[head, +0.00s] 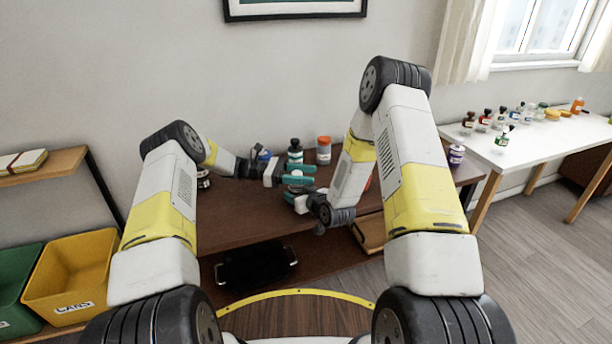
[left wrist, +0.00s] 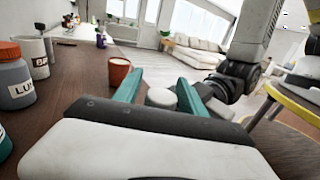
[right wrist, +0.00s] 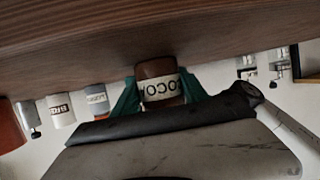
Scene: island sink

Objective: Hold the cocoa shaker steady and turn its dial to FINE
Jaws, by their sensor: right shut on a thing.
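The cocoa shaker is a brown jar with a white label reading COCO, upside down in the right wrist view (right wrist: 158,88). My right gripper (right wrist: 160,100) is shut on its body, one teal finger on each side. In the left wrist view a pale round top (left wrist: 160,97), apparently the shaker's dial, sits between the teal fingers of my left gripper (left wrist: 158,92). These fingers are apart, with a gap visible beside the top. In the head view my left gripper (head: 297,174) is just above my right gripper, and the shaker is mostly hidden. The dial's marks cannot be read.
A terracotta cup (left wrist: 118,72) stands beyond my left gripper. A grey labelled jar (left wrist: 14,85) and a white mug (left wrist: 34,52) stand to its left. An orange-capped bottle (head: 323,150) stands behind, and a purple bottle (head: 456,156) at the brown table's right end.

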